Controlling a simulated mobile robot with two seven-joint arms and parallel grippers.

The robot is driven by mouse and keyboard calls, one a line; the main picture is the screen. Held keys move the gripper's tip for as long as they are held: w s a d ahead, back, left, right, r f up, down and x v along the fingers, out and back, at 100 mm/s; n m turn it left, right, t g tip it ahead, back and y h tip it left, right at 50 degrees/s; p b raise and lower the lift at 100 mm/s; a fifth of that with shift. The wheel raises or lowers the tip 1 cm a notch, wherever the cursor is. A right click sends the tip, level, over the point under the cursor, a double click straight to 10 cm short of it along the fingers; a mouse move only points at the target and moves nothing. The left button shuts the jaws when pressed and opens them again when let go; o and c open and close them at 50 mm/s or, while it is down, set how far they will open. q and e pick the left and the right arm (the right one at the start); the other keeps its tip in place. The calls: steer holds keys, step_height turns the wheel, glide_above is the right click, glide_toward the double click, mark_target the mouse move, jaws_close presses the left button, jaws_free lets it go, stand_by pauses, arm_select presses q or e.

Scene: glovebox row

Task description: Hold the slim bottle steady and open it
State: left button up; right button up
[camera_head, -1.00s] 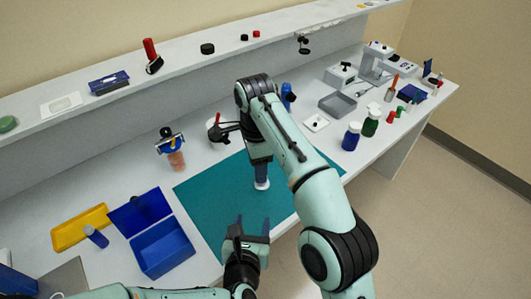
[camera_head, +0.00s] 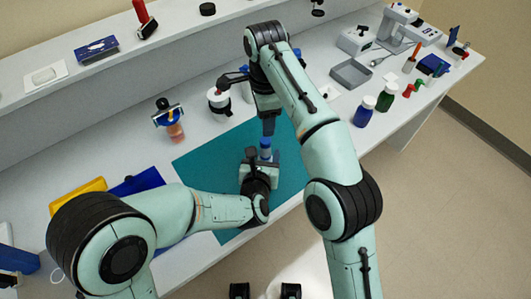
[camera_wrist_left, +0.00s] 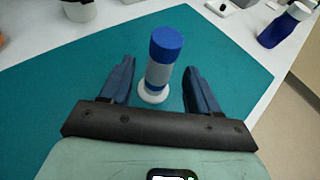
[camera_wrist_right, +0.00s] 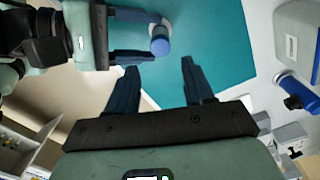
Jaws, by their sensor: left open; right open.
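The slim bottle (camera_head: 265,148) stands upright on the teal mat, with a blue cap, a grey body and a pale base. In the left wrist view the bottle (camera_wrist_left: 160,70) stands between the spread fingers of my open left gripper (camera_wrist_left: 157,75), with gaps on both sides. In the head view my left gripper (camera_head: 262,160) is low at the bottle. My right gripper (camera_head: 268,125) is open and empty, above and behind the bottle. The right wrist view shows the bottle's cap (camera_wrist_right: 159,46) beyond the right fingertips, beside the left gripper's fingers.
The teal mat (camera_head: 205,170) is otherwise clear. A white jar (camera_head: 219,102) and an orange-bodied item in a stand (camera_head: 175,132) are behind it. A blue bottle (camera_head: 364,111), a green bottle (camera_head: 385,97) and a grey tray (camera_head: 351,73) stand to the right.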

mark_target(265, 152)
arm_select(q)
steer(key=shift+x, duration=1.8)
jaws_close()
arm_select(e)
steer(key=shift+c, duration=1)
steer(key=m, duration=1.3)
steer(key=shift+r, duration=0.2)
steer(key=shift+f, duration=4)
